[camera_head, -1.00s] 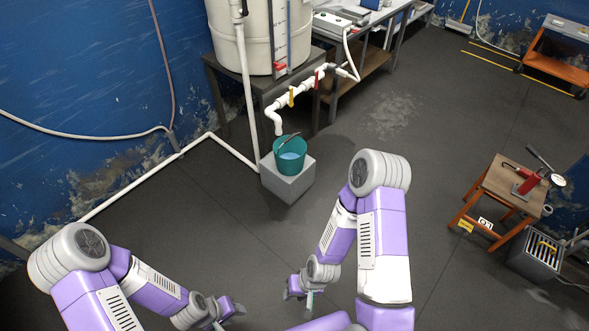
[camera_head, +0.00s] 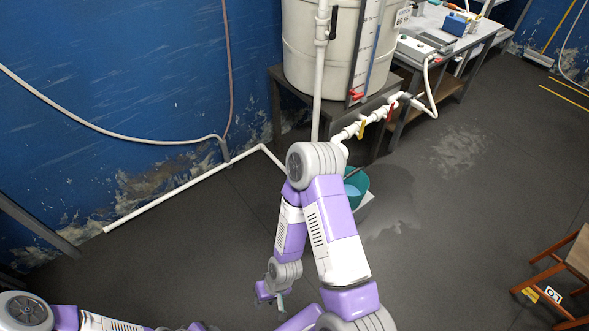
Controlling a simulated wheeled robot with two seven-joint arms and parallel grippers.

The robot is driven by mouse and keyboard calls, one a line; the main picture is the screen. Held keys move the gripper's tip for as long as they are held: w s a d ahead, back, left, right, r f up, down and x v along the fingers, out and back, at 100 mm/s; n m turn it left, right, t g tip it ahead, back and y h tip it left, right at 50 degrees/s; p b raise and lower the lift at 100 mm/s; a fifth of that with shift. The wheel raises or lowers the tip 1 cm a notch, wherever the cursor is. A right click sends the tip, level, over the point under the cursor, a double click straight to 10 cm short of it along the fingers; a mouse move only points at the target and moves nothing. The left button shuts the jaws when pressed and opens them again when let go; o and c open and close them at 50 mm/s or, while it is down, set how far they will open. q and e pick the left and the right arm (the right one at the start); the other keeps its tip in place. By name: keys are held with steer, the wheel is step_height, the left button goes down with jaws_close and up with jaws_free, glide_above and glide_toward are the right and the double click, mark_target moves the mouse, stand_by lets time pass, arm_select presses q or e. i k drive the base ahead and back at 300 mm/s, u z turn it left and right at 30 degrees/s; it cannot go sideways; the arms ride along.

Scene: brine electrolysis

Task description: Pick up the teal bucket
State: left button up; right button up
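A large cream tank (camera_head: 335,50) stands on a dark metal table (camera_head: 285,88) behind the bucket. White pipes (camera_head: 380,118) with yellow and red valve handles run in front. A white floor pipe (camera_head: 185,192) runs along the blue wall. A wooden stand (camera_head: 580,255) is at right. Open floor lies between.

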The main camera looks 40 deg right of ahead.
mark_target(356, 182)
steer(key=u, duration=0.05)
steer(key=i, duration=1.85)
steer(key=z, duration=1.55)
steer(key=i, duration=0.9)
steer(key=z, duration=0.95)
